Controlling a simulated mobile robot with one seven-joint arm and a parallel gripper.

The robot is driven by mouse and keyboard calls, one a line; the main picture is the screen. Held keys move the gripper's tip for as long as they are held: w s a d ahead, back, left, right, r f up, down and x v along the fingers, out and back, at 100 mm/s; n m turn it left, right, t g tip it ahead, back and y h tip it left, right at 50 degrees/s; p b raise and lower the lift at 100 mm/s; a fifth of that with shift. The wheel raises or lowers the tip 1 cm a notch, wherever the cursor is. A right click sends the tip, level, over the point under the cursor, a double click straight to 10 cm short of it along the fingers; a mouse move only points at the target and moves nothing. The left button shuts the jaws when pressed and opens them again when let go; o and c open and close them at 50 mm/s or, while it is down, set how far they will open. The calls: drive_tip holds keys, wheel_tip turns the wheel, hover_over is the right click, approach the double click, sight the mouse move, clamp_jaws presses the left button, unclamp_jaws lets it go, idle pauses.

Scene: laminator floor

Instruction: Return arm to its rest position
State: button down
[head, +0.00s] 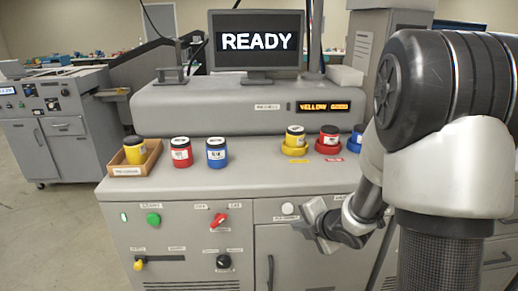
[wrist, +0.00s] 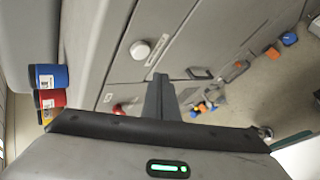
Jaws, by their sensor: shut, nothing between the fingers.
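My gripper (head: 303,227) hangs in front of the machine's front panel, below the counter edge and near a round white button (head: 288,209). In the wrist view my gripper's fingers (wrist: 159,96) are together with nothing between them. My arm reaches in from the right of the head view, bent, and covers part of the machine's right side. The wrist view also shows the white button (wrist: 140,50) up and left of the fingers. No jar touches the gripper.
The counter (head: 245,178) holds a yellow jar (head: 134,152) in a tray, and red (head: 181,153) and blue (head: 217,153) jars. Yellow (head: 295,137) and red (head: 329,138) jars stand in coloured holders; a blue one is partly hidden. The monitor (head: 256,40) reads READY. Floor is clear at left.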

drive_tip(key=s+d+r+m+h+p, duration=0.1)
drive_tip(key=s+d+r+m+h, duration=0.2)
drive_tip(key=r+m, duration=0.45)
drive_tip(key=s+d+r+m+h+p, duration=0.2)
drive_tip(key=s+r+m, duration=0.25)
drive_tip(key=r, duration=0.55)
drive_tip(key=s+a+r+m+g+y+p, duration=0.1)
drive_tip(key=s+a+r+m, duration=0.2)
drive_tip(key=s+m, duration=0.3)
drive_tip(key=s+a+r+m+g+p, duration=0.1)
drive_tip(key=s+m, duration=0.5)
drive_tip(key=s, duration=0.6)
wheel_tip(320, 180, up, 2)
drive_tip(key=a+g, duration=0.1)
drive_tip(key=a, duration=0.1)
drive_tip(key=shift+s+a+r+g+y, duration=0.15)
drive_tip(key=shift+a+r+g+y, duration=0.15)
drive_tip(key=shift+y, duration=0.1)
